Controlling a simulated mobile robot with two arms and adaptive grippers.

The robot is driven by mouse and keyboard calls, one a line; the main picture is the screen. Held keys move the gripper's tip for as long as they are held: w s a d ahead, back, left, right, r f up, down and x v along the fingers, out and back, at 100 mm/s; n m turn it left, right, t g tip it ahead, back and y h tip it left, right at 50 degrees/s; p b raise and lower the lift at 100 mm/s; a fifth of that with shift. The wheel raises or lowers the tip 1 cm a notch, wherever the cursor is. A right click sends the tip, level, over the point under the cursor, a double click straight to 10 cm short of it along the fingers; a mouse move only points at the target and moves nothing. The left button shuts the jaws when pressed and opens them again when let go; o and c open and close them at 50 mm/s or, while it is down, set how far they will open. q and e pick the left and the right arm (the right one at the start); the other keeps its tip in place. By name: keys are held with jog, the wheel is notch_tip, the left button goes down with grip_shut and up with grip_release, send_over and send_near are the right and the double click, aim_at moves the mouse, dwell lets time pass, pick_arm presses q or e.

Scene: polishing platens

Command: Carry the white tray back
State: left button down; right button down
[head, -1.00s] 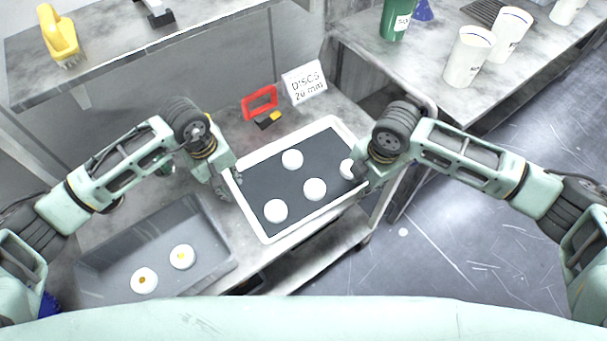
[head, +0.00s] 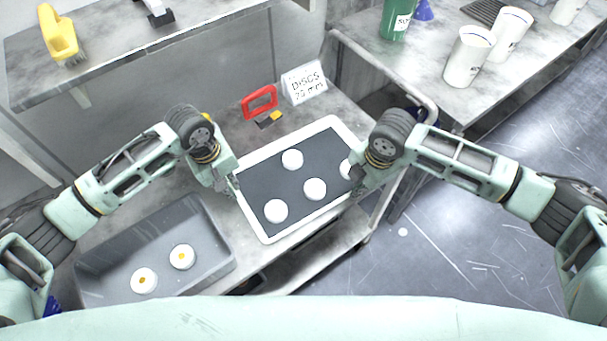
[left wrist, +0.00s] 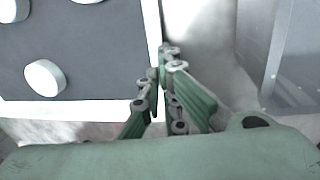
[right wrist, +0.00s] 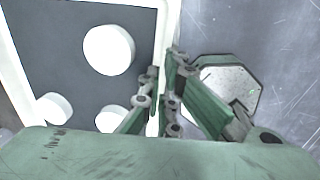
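The white tray (head: 262,232) with a dark grey inner floor sits on the metal work surface and carries several white discs, one of them the disc (head: 315,189). My left gripper (head: 234,187) is at the tray's left rim; in the left wrist view its fingers (left wrist: 163,72) are closed with the white rim between them. My right gripper (head: 357,188) is at the right rim, partly covering one disc; in the right wrist view its fingers (right wrist: 164,75) are closed on the rim. The tray looks level; I see no clear gap under it.
A grey bin (head: 215,266) with two marked white discs lies at front left. A red-handled tool (head: 260,100) and a disc label card (head: 304,83) stand behind the tray. White cups (head: 468,57) and a green bottle (head: 396,18) are on the right bench. A rail (head: 385,65) runs behind my right gripper.

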pick_arm(q)
jog(key=shift+w+r, duration=0.1)
jog(key=shift+r, duration=0.15)
pick_arm(e)
jog(key=shift+w+r, duration=0.1)
jog(key=shift+r, duration=0.15)
